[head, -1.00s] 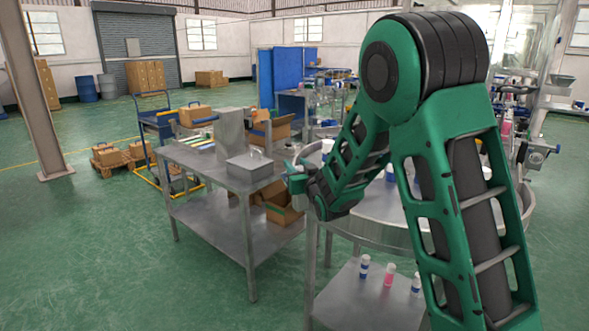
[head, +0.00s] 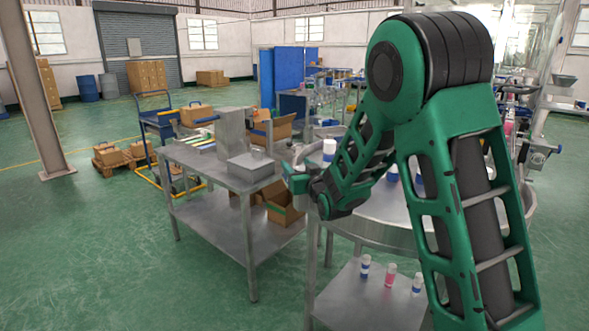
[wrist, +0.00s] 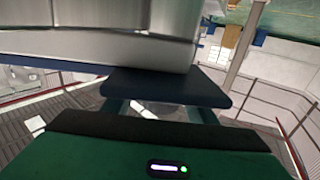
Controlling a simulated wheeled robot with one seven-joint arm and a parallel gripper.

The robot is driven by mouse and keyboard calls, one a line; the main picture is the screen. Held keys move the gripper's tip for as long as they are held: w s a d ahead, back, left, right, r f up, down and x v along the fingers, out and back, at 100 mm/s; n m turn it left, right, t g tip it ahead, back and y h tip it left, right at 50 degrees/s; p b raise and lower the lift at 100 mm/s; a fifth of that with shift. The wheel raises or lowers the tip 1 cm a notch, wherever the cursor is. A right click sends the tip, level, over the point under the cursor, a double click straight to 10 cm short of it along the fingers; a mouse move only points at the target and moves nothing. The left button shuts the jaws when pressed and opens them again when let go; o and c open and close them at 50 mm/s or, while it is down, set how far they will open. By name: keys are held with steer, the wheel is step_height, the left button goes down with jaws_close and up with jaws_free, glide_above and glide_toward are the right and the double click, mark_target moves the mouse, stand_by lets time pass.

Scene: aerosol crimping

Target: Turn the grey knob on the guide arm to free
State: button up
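My gripper (head: 288,177) is small in the head view, at the left end of my green arm. It is beside the right edge of the steel bench and the left side of the round table. In the wrist view, its green body and dark pad (wrist: 165,86) fill the lower middle, close below a large blurred grey metal surface (wrist: 115,48). I cannot tell whether they touch or how far the fingers are apart. I cannot pick out the grey knob or the guide arm in either view; my arm hides much of the round table.
A steel bench (head: 222,240) carries a grey metal box (head: 250,167) and an upright grey block (head: 230,133). The round steel table (head: 385,231) holds white and blue containers. Several small bottles stand on the shelf (head: 350,305) below. The green floor at left front is clear.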

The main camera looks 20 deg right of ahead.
steer(key=shift+s, duration=0.1)
steer(key=s+d, duration=0.1)
steer(key=s, duration=0.9)
steer(key=shift+s, duration=0.2)
steer(key=shift+d, duration=0.1)
